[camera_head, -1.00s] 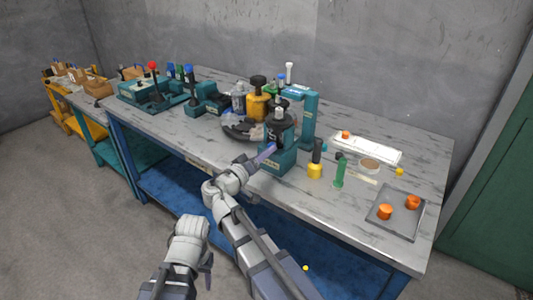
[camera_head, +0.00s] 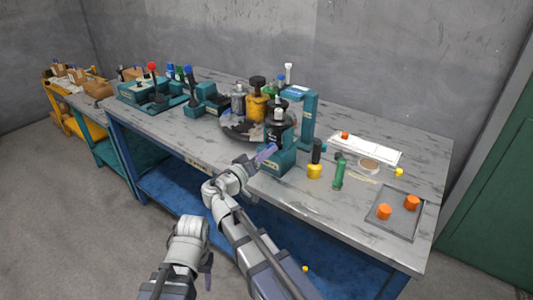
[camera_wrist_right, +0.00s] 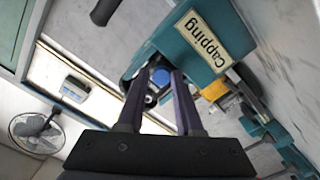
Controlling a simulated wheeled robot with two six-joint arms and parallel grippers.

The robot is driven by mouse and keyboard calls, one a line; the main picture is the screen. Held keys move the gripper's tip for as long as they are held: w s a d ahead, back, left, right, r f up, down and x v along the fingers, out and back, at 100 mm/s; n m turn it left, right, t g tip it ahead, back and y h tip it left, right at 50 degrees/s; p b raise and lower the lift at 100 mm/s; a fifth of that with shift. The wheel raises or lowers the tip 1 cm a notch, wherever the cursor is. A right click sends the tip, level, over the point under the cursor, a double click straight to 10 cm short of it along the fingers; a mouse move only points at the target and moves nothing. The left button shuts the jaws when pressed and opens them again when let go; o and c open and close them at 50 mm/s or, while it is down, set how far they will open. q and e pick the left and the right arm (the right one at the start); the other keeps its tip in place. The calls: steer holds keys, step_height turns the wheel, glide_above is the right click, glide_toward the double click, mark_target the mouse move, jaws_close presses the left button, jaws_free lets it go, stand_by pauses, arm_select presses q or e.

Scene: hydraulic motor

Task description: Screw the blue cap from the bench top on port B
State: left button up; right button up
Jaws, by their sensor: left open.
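A blue cap (camera_wrist_right: 160,76) shows between the fingertips of my right gripper (camera_wrist_right: 160,84) in the right wrist view, against the teal "Capping" block (camera_wrist_right: 198,38). I cannot tell whether the fingers grip it or stand around it. In the head view my right gripper (camera_head: 268,152) is at the teal block (camera_head: 274,172) at the bench's front edge. A dark round fitting lies just below the cap in the wrist view; no port B marking is legible. My left gripper (camera_head: 208,270) hangs open and empty in front of the bench, low in the head view.
A dark round table (camera_head: 240,132) with yellow and grey parts stands behind the teal block. A teal post (camera_head: 309,118) rises beside it.

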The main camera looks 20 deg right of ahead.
steer(key=shift+w+a+r, duration=0.2)
steer(key=shift+w, duration=0.3)
steer(key=shift+f+n, duration=0.1)
steer(key=shift+n, duration=0.4)
steer(key=shift+s, duration=0.1)
steer(key=shift+s+d+f, duration=0.1)
steer(key=shift+s+f, duration=0.05)
steer(key=shift+s+d+f, duration=0.1)
steer(key=shift+s+d, duration=0.1)
steer(key=shift+s, duration=0.35)
steer(key=shift+w+a, duration=0.1)
steer(key=shift+w, duration=0.1)
jaws_close()
